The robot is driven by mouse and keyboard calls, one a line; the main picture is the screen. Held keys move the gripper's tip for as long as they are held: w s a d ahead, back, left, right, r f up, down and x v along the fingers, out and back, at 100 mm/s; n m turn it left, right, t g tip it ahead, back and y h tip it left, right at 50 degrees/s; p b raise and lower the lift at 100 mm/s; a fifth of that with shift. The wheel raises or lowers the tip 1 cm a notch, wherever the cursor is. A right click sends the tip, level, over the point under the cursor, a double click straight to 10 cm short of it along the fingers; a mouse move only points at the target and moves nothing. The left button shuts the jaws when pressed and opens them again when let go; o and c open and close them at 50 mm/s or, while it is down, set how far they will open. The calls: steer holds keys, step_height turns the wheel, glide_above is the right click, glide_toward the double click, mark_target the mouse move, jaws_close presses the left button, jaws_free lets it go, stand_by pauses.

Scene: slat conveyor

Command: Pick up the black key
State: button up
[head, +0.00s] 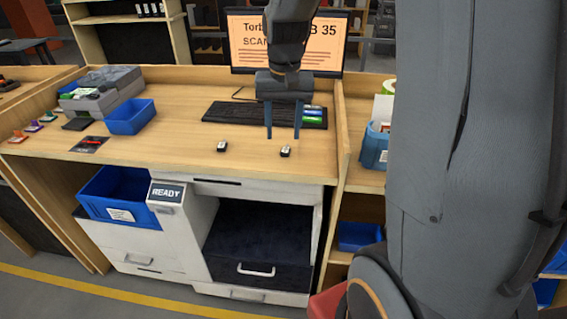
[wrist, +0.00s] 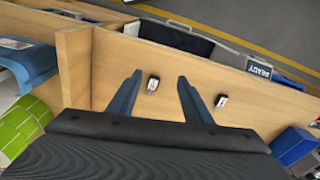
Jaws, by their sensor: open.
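Two small dark key-like objects with pale ends lie apart on the wooden desk. One (head: 285,151) is at the right, near the front edge; the other (head: 222,146) is to its left. I cannot tell from their look which is the black key. My gripper (head: 283,134) points down, open and empty, above the desk just behind the right one. In the wrist view the gripper (wrist: 160,77) has one small object (wrist: 152,85) between its fingertips in the picture, with no contact visible. The other (wrist: 221,100) lies outside the right finger.
A keyboard (head: 225,113) and monitor (head: 248,49) stand behind. A blue tray (head: 130,117) and grey machine (head: 103,92) are at left. A raised wooden divider (head: 342,120) borders the right. The desk between the left tray and the small objects is clear.

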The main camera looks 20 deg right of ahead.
steer(key=m+b, duration=0.2)
steer(key=b, duration=0.1)
glide_toward(286, 150)
steer(key=shift+w+d+f+g, duration=0.1)
steer(key=shift+w+d+g, duration=0.1)
steer(key=shift+w, duration=0.15)
steer(key=shift+w+d+f+g, duration=0.1)
steer(key=shift+w+f+g, duration=0.1)
steer(key=shift+w, duration=0.15)
steer(key=shift+s+a+f+p, duration=0.15)
steer(key=shift+f+p, duration=0.7)
steer(key=shift+f, duration=1)
steer(key=shift+s+a+f+p, duration=0.15)
steer(key=shift+f+p, duration=0.7)
steer(key=shift+f, duration=1.05)
steer(key=shift+w, duration=0.1)
steer(key=shift+c, duration=0.4)
steer(key=c, duration=1.1)
